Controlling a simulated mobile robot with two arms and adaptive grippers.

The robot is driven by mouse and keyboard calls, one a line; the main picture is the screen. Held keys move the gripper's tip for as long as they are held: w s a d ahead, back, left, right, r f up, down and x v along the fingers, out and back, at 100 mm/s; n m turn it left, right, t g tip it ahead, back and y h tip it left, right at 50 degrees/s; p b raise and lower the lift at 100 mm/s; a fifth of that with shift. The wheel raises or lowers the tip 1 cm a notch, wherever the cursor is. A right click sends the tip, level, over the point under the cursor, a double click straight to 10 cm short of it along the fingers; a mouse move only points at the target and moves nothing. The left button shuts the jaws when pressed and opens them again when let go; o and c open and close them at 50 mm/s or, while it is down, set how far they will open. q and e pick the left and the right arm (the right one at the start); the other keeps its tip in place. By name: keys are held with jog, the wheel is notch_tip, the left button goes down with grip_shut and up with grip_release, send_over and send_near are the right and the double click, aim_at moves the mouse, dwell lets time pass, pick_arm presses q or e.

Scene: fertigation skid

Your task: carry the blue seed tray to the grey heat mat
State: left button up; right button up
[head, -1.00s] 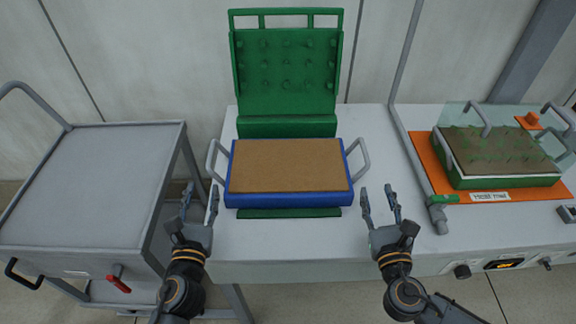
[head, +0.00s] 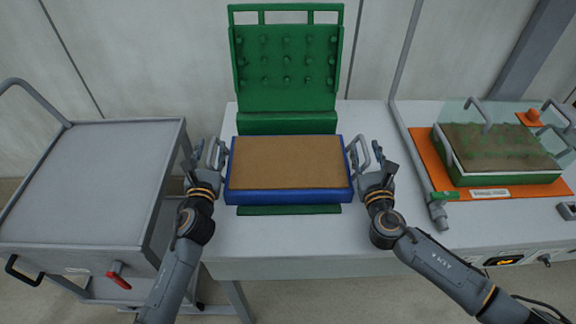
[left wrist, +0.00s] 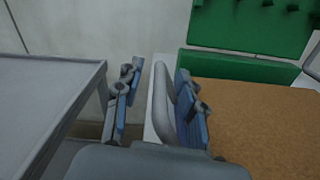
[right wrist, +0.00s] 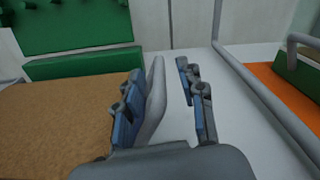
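The blue seed tray (head: 290,197), filled with brown soil, lies flat on the white bench, with a grey handle at each end. My left gripper (head: 205,155) is open at the tray's left handle (left wrist: 163,98); the handle stands between its fingers, close to the right one. My right gripper (head: 368,160) is open at the right handle (right wrist: 155,105), which stands between its fingers, close to the left one. Gaps show, so neither is closed on a handle. I cannot make out a grey heat mat; the mat in view (head: 425,158) is orange.
A green tray (head: 490,179) with seedlings sits on the orange mat, behind a grey pipe (head: 420,175) with a green valve. A green pegged rack (head: 287,70) stands behind the blue tray. A grey trolley (head: 90,190) with a clear top stands left.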

pick_arm(q)
jog(key=shift+w, duration=0.35)
pick_arm(e)
jog(key=shift+w, duration=0.35)
pick_arm(q)
jog(key=shift+c, duration=0.2)
pick_arm(e)
jog(key=shift+c, duration=0.2)
pick_arm(q)
grip_shut()
pick_arm(e)
grip_shut()
pick_arm(q)
jog(key=shift+a, duration=0.1)
jog(key=shift+r, duration=0.2)
pick_arm(e)
jog(key=shift+r, duration=0.2)
